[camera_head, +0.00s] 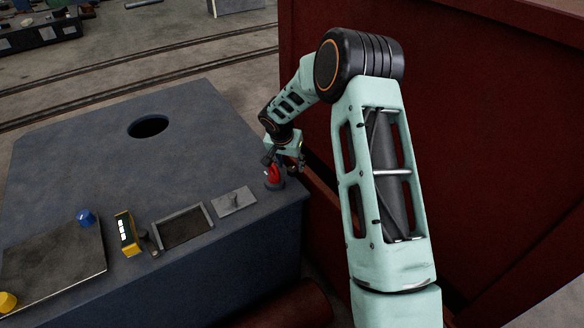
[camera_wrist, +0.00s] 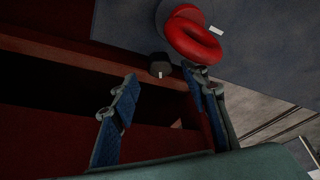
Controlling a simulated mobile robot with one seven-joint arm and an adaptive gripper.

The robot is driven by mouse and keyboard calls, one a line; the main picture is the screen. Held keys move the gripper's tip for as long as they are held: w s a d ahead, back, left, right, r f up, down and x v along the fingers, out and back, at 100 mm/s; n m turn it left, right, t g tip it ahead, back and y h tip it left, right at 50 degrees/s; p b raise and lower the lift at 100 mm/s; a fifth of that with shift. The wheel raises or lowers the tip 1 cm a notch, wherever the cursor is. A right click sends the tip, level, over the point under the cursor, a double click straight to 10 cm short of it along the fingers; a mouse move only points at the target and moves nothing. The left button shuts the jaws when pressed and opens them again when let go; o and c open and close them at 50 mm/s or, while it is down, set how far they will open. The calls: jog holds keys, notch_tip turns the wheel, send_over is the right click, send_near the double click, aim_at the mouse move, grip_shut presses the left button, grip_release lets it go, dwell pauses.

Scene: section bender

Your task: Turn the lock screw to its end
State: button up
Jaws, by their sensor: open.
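A red loop-shaped part (camera_head: 274,174) stands on a round dark base near the right corner of the blue-grey machine top. In the wrist view the red loop (camera_wrist: 193,36) is at the top. A small dark cylindrical knob (camera_wrist: 160,66) sits just left of it and looks like the lock screw, though I cannot be sure. My gripper (camera_head: 286,164) is open beside the red part. In the wrist view my gripper (camera_wrist: 163,98) has its fingers wide apart, with the knob beyond the gap and the right finger close below the red loop. I cannot tell whether that finger touches it.
The machine top (camera_head: 90,150) has a round hole (camera_head: 148,126), a small plate (camera_head: 234,202), a recessed tray (camera_head: 207,218), a yellow button box (camera_head: 128,236) and a blue knob (camera_head: 86,217). A large dark red body (camera_head: 470,110) stands close on the right.

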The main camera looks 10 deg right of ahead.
aim_at(292, 169)
jog(key=shift+x, duration=1.75)
jog(key=shift+r, duration=0.1)
jog(key=shift+c, duration=0.3)
grip_shut()
jog(key=shift+d+n+y+b, duration=0.1)
jog(key=shift+n+y+b, duration=0.2)
jog(key=shift+n, duration=0.6)
jog(key=shift+n+t+y+p, duration=0.4)
jog(key=shift+n+y, duration=0.1)
jog(key=shift+n, duration=0.9)
jog(key=shift+o, duration=0.3)
grip_release()
